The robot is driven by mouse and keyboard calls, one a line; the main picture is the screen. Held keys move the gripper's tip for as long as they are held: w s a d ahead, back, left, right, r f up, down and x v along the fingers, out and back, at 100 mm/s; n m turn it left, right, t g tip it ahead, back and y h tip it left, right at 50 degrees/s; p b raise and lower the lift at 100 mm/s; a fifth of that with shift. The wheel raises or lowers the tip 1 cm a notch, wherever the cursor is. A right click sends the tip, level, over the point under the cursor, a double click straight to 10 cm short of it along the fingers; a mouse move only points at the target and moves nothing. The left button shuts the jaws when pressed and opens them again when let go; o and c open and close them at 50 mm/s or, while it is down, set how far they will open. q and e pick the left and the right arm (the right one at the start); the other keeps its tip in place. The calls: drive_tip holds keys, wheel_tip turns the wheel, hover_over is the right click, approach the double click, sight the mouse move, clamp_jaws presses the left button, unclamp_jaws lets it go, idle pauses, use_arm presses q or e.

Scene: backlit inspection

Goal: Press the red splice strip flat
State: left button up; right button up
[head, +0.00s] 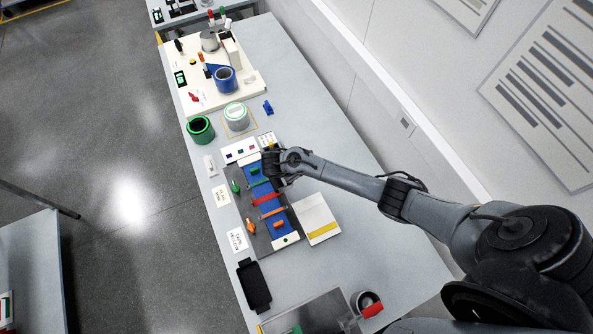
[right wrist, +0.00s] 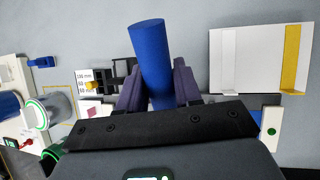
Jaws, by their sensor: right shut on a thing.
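The red splice strip (head: 266,200) lies across the blue backlit panel (head: 279,238), between a green strip (head: 258,182) and an orange strip (head: 272,212). I cannot tell whether it lies fully flat. My right gripper (head: 270,163) is above the far right end of the panel, apart from the red strip. In the right wrist view the right gripper (right wrist: 158,88) is shut on a blue cylinder (right wrist: 150,50), which sticks out past the fingers. The red strip is not seen in that view. My left gripper is not in view.
A white tray with a yellow band (head: 316,222) lies right of the panel. A black tray (head: 254,285) is at the near left. Label cards line the left edge.

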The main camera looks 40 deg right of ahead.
drive_tip(key=shift+r, duration=0.15)
drive_tip(key=shift+d+p, duration=0.1)
drive_tip(key=shift+p, duration=0.25)
wheel_tip(320, 180, down, 7)
drive_tip(key=b, duration=0.5)
drive_tip(key=shift+f, duration=0.2)
drive_tip(key=shift+w, duration=0.1)
idle(0.6)
drive_tip(key=shift+f+b, duration=0.4)
drive_tip(key=shift+b, duration=0.1)
drive_tip(key=shift+w+a, duration=0.15)
drive_tip(key=shift+a, duration=0.45)
idle(0.3)
drive_tip(key=shift+w+a, duration=0.2)
drive_tip(key=shift+a, duration=0.35)
idle(0.4)
